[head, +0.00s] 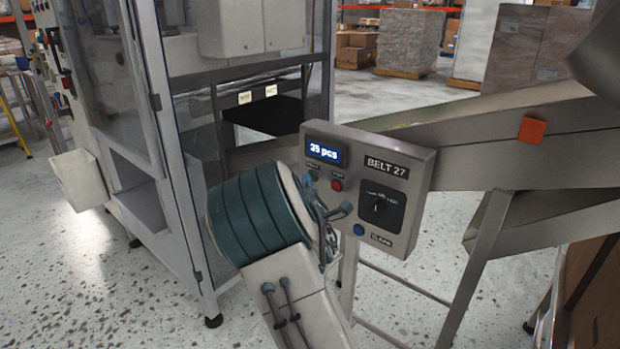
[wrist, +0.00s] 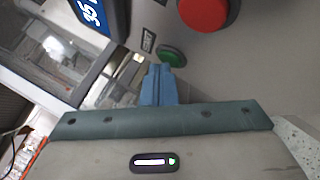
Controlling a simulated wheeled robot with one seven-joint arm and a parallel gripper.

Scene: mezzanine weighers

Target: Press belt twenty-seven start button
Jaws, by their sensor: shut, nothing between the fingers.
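The belt 27 control panel (head: 409,158) is a grey box at the middle of the head view, with a lit display (head: 324,151) reading 35 pcs. The green start button (wrist: 172,56) is in the upper middle of the wrist view, beside a small label. My gripper (wrist: 158,72) is shut and empty. Its blue fingertips sit just below and left of the green button and overlap its lower edge in the picture. I cannot tell whether they touch it. In the head view my arm's end is at the panel's left side and hides part of it.
A red button (head: 337,185) is right of the green one; it is large in the wrist view (wrist: 203,8). A black rotary dial (head: 378,207) and a blue button (head: 359,230) are lower right. A glass-walled machine (head: 180,180) stands left; the conveyor (head: 480,153) runs right.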

